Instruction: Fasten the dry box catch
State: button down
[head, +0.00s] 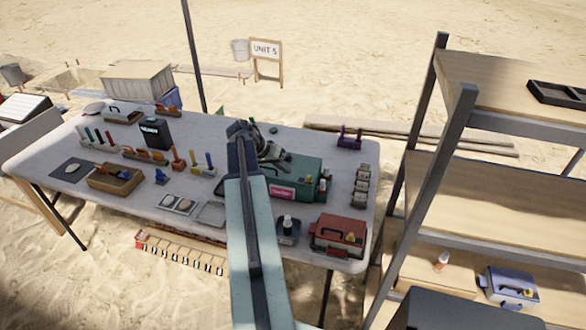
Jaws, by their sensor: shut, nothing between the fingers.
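No box here has a label I can read as the dry box. A red case (340,232) with a dark handle and a small yellow piece on its front stands at the table's front right corner. A similar blue-grey case (508,288) with a yellow piece is on the low shelf at right. A green open box (305,170) with a pink label stands on the table behind the red case. My gripper (277,150) is shut and empty over the green box's back left corner. My arm hides part of the table. The state of the catches is too small to tell.
The white table (225,150) carries wooden trays, coloured pegs, a black box (155,132) and small jars. Several small pale items stand in a column (361,187) right of the green box. A metal-post shelf (500,190) stands close at right. Sand surrounds the table.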

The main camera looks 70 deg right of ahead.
jog(key=p+v, duration=0.3)
jog(key=v, duration=0.4)
jog(key=shift+p, duration=0.4)
jog(key=shift+s, duration=0.1)
